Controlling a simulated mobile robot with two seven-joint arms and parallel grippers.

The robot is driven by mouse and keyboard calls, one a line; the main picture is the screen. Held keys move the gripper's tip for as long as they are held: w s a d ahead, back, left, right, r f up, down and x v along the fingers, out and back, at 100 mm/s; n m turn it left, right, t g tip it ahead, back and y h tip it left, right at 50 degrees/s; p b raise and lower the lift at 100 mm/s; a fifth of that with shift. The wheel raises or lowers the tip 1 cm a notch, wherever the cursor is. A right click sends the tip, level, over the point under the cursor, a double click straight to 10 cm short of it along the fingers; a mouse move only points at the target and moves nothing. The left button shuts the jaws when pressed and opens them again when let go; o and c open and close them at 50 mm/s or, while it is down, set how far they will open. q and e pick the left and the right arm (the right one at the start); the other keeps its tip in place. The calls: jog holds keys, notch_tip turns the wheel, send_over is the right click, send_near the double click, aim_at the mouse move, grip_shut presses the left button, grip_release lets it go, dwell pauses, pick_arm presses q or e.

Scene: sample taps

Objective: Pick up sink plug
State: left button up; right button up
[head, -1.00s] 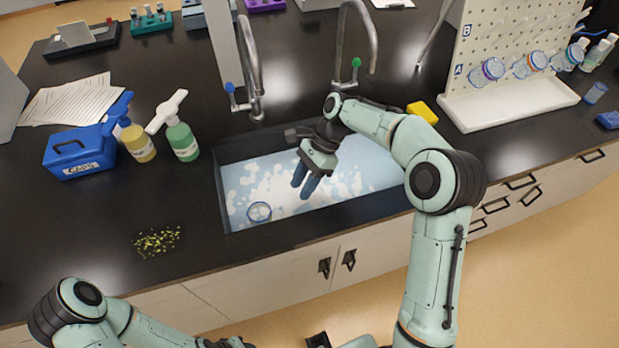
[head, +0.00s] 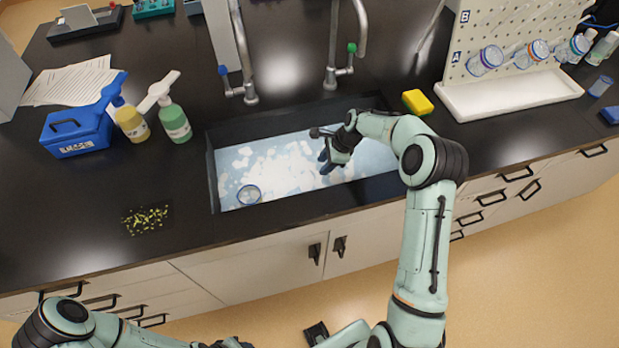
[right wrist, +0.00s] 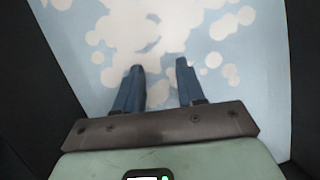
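The sink (head: 212,180) is set in the black worktop and holds pale blue water with white foam patches. I cannot make out a sink plug for certain; foam covers much of the water. In the right wrist view a faint grey-blue curved mark (right wrist: 151,47) shows in the foam beyond the fingertips. My right gripper (head: 326,162) is low inside the sink, right of its middle. In the right wrist view its two blue fingers (right wrist: 159,64) are apart with nothing between them. My left gripper (head: 232,343) is at the bottom edge of the head view, mostly cut off.
A clear round glass vessel (head: 249,195) is in the sink's front left. Two taps (head: 247,90) (head: 333,75) stand behind the sink. A yellow sponge (head: 417,102) lies at its back right. Bottles (head: 175,122) and a blue box (head: 76,134) stand left.

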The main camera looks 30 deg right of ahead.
aim_at(316, 177)
jog(key=x, duration=0.5)
jog(key=shift+w+a+f+p, duration=0.2)
jog(key=shift+w+a+p, duration=0.05)
jog(key=shift+a+p, duration=0.1)
jog(key=shift+s, duration=0.1)
grip_shut()
